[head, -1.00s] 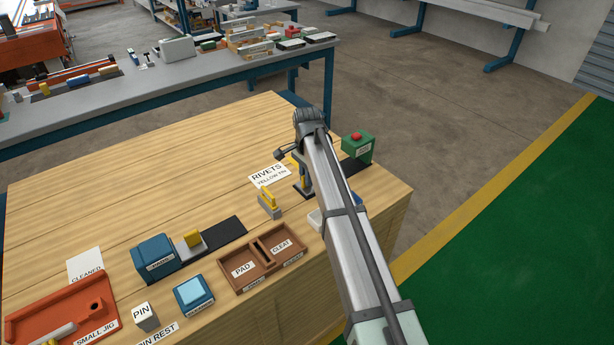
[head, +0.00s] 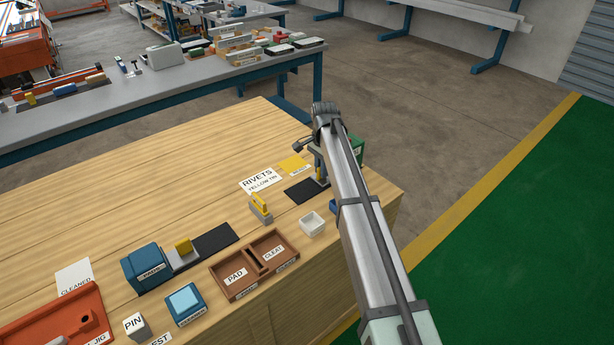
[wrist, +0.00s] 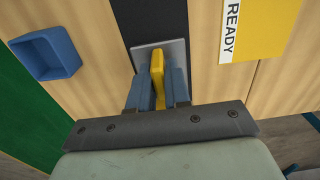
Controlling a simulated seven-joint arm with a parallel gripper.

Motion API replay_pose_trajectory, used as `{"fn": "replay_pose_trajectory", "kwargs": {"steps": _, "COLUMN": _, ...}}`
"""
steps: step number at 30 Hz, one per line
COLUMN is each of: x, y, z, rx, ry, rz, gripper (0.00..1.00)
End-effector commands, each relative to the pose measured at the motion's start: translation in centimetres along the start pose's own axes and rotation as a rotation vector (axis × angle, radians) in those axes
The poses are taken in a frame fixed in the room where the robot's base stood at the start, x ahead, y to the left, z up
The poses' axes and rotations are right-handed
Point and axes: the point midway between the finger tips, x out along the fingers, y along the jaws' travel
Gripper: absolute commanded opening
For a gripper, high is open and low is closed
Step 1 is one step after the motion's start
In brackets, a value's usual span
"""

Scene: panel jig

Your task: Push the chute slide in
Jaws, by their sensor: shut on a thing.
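The chute slide is a grey plate (wrist: 180,52) with an upright yellow handle (wrist: 158,70), seen in the wrist view on a dark strip (wrist: 158,18). My gripper (wrist: 157,90) is shut on the yellow handle, one blue-grey finger on each side. In the head view my gripper (head: 320,182) is at the right end of the dark strip (head: 302,190), close to a green box (head: 360,148) mostly hidden behind my arm. The slide itself is hidden by my gripper there. Whether the plate touches the box cannot be seen.
A yellow READY card (wrist: 253,30) lies beside the strip, and a blue tray (wrist: 45,55) is on its other side. A white tray (head: 312,224), a RIVETS card (head: 260,180) and a brown two-part tray (head: 254,265) stand nearby. A blue PADS box (head: 147,267) has another yellow-handled slide.

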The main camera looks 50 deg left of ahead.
Motion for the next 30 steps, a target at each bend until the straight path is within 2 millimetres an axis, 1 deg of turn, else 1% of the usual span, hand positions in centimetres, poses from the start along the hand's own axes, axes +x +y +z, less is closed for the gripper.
{"fn": "replay_pose_trajectory", "kwargs": {"steps": 1, "x": -0.05, "y": -0.18, "z": -0.89, "rx": 0.001, "ry": 0.0, "rz": -0.002, "gripper": 0.0}}
{"fn": "replay_pose_trajectory", "kwargs": {"steps": 3, "x": -0.04, "y": -0.13, "z": -1.37, "rx": 0.0, "ry": 0.0, "rz": -0.002, "gripper": 0.0}}
{"fn": "replay_pose_trajectory", "kwargs": {"steps": 13, "x": -0.07, "y": -0.06, "z": -1.78, "rx": 0.001, "ry": 0.005, "rz": -0.003, "gripper": 0.0}}
{"fn": "replay_pose_trajectory", "kwargs": {"steps": 14, "x": -0.07, "y": -0.07, "z": -1.8, "rx": 0.001, "ry": 0.005, "rz": -0.003, "gripper": 0.2}}
{"fn": "replay_pose_trajectory", "kwargs": {"steps": 19, "x": -0.04, "y": -0.06, "z": -1.66, "rx": 0.0, "ry": 0.003, "rz": -0.002, "gripper": 0.36}}
{"fn": "replay_pose_trajectory", "kwargs": {"steps": 20, "x": -0.04, "y": -0.06, "z": -1.64, "rx": 0.0, "ry": 0.003, "rz": -0.002, "gripper": 0.38}}
{"fn": "replay_pose_trajectory", "kwargs": {"steps": 26, "x": -0.03, "y": -0.03, "z": -1.53, "rx": 0.0, "ry": 0.001, "rz": -0.001, "gripper": 0.38}}
{"fn": "replay_pose_trajectory", "kwargs": {"steps": 30, "x": -0.55, "y": -0.04, "z": -1.51, "rx": 0.0, "ry": 0.001, "rz": -0.002, "gripper": 0.38}}
